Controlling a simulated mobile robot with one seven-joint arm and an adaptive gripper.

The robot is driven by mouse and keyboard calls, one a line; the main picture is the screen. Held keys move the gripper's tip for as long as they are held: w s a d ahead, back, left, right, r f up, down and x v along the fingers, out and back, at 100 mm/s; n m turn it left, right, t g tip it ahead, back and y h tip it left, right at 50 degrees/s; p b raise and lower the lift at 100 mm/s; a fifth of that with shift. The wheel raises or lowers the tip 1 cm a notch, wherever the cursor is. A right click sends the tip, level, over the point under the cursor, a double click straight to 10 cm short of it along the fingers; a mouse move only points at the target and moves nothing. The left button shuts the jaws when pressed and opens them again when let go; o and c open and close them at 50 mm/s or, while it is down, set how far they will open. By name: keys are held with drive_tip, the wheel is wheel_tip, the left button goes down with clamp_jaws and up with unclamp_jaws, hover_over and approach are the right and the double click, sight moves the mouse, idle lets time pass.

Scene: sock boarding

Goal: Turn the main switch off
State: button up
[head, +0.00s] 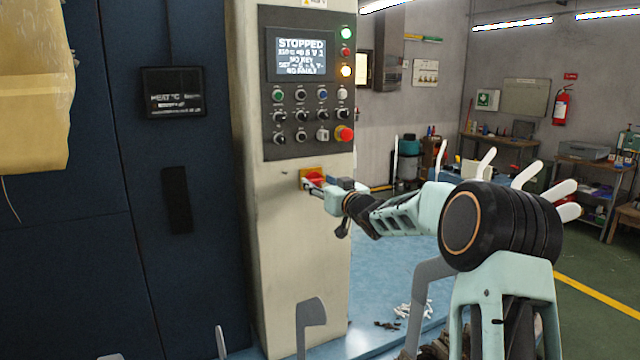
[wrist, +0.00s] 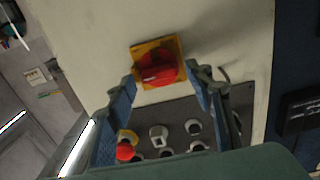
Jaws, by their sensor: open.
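The main switch (head: 313,178) is a red rotary handle on a yellow square plate, low on the front of the cream control column. In the wrist view the red handle (wrist: 155,68) sits on its yellow plate (wrist: 172,46), with the handle turned roughly across the plate. My gripper (head: 318,188) is right at the switch in the head view and hides part of it. In the wrist view my gripper (wrist: 160,88) is open, with one finger on each side of the switch. Whether the fingers touch the handle cannot be told.
Above the switch is a dark control panel (head: 268,148) with buttons, selector knobs and a red emergency stop (head: 344,133). Its screen (head: 300,53) reads STOPPED. A dark blue cabinet (head: 100,250) stands left. Pale upright pieces (head: 485,160) stand behind my arm.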

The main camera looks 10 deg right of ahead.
drive_tip(key=shift+c, duration=0.4)
drive_tip(key=c, duration=1.1)
drive_tip(key=shift+n+b, duration=0.3)
drive_tip(key=n+b, duration=0.2)
drive_tip(key=n, duration=0.1)
drive_tip(key=shift+a+f+b, duration=0.1)
drive_tip(key=shift+f+b, duration=0.1)
drive_tip(key=shift+b, duration=0.2)
drive_tip(key=n+b, duration=0.3)
drive_tip(key=n, duration=0.1)
drive_tip(key=shift+s+a+n, duration=0.1)
drive_tip(key=shift+n, duration=0.3)
drive_tip(key=n+b, duration=0.3)
drive_tip(key=n, duration=0.2)
drive_tip(key=shift+f, duration=0.1)
drive_tip(key=shift+n+b, duration=1.2)
drive_tip(key=shift+n, duration=1)
